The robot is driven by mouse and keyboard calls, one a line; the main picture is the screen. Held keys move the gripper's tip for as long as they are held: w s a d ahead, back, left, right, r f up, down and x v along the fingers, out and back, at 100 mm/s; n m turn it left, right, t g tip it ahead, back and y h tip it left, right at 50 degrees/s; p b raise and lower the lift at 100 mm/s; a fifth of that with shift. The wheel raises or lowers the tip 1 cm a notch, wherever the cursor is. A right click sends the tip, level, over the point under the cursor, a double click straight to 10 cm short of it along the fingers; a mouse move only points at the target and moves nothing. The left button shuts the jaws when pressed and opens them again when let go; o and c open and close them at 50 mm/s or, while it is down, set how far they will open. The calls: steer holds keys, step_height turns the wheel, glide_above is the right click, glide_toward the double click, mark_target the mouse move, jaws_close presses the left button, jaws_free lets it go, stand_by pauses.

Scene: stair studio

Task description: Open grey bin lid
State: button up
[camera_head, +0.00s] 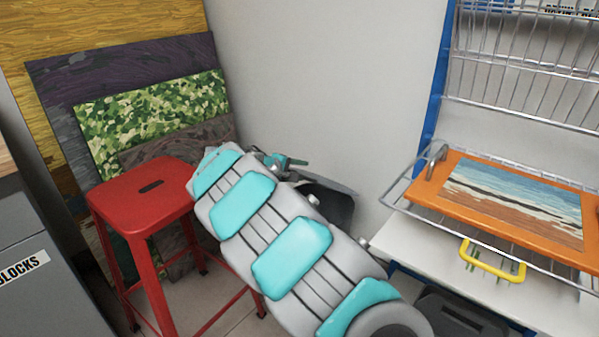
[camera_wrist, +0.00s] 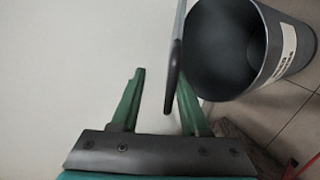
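The grey bin (camera_head: 338,207) stands in the corner behind my arm in the head view, mostly hidden by it. In the wrist view the bin (camera_wrist: 225,52) shows at the upper right, with its dark inside visible and a pale label on its outer wall. Its lid (camera_wrist: 174,72) stands away from the mouth, seen nearly edge-on. My gripper (camera_head: 288,161) is over the bin's far side in the head view. In the wrist view its green fingers (camera_wrist: 160,73) are spread apart, with the lid's edge between them, nearer the right finger. I cannot tell whether they touch.
A red stool (camera_head: 150,188) stands left of my arm, before several leaning boards (camera_head: 150,115). A grey cabinet (camera_head: 40,270) is at the left edge. At the right are a wire rack (camera_head: 525,60), an orange-framed picture (camera_head: 510,200) and a yellow handle (camera_head: 492,263). A bare wall is behind.

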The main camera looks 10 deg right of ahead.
steer(key=shift+r, duration=0.1)
steer(key=s+a+r+p, duration=0.2)
steer(key=s+a+r, duration=0.1)
steer(key=a+r, duration=0.2)
steer(key=shift+s+r, duration=0.35)
steer(key=shift+r, duration=0.3)
stand_by(0.5)
stand_by(0.5)
